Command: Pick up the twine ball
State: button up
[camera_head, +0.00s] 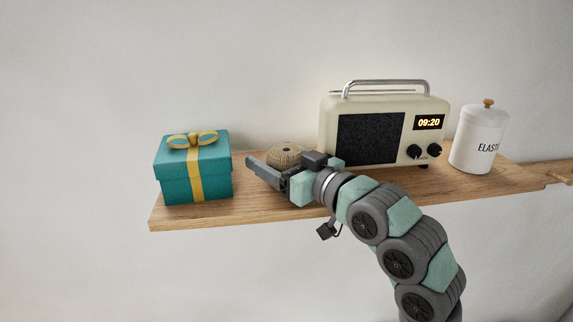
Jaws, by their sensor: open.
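The twine ball (287,151) is a tan, ribbed round thing on the wooden shelf, between the gift box and the radio. Its lower part is hidden behind my gripper. My gripper (258,172) is open and reaches in from the right, in front of the twine ball, with its fingers pointing left toward the gift box. I see no twine between the fingers. Whether a finger touches the ball cannot be told from this view.
A teal gift box (175,184) with a yellow ribbon stands at the shelf's left end. A cream radio (382,105) stands right behind my arm. A white lidded jar (478,140) is farther right. The wooden shelf (180,216) has a front edge below my gripper.

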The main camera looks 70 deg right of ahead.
jog(key=shift+c, duration=0.6)
jog(key=c, duration=1.1)
